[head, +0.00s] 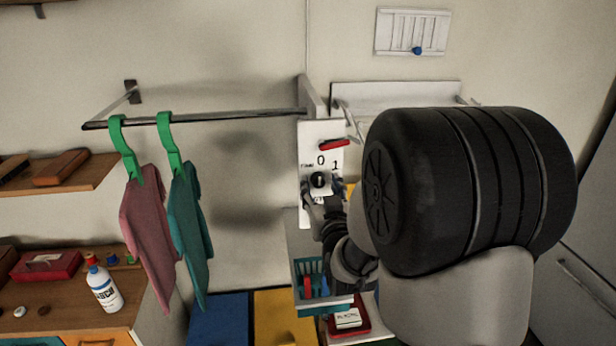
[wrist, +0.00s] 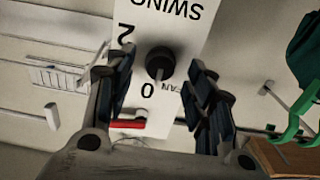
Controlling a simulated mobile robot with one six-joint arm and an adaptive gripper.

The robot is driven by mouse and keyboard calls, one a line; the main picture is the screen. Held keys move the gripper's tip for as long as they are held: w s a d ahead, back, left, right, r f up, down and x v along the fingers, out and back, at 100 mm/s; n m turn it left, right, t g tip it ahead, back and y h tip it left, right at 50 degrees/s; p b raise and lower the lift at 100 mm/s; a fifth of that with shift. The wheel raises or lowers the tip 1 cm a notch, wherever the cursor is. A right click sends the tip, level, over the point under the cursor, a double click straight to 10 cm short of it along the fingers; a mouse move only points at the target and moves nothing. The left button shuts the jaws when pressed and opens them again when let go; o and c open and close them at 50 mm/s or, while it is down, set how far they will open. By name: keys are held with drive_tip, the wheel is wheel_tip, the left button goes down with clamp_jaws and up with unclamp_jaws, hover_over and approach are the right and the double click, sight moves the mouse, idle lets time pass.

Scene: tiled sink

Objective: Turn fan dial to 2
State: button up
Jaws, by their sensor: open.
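The fan dial is a small dark round knob (head: 318,180) on a white upright panel (head: 312,133). The head view shows the numbers 0 and 1 above it. The wrist view is upside down and shows the dial (wrist: 160,64) with 0, 2, FAN and SWING printed around it. A pale mark on the knob seems to point toward the 0. My gripper (head: 323,190) is at the panel in the head view. In the wrist view my gripper (wrist: 156,75) is open, with a dark finger on either side of the dial and visible gaps between. Contact cannot be told.
A red lever (head: 334,145) sticks out near the panel's top. A rail with green hangers (head: 170,140) and clothes is at left. A basket (head: 312,283) is below the panel. A white wall unit (head: 413,32) is above right.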

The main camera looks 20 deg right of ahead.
drive_tip(key=shift+x, duration=0.85)
drive_tip(key=shift+c, duration=0.2)
drive_tip(key=c, duration=1)
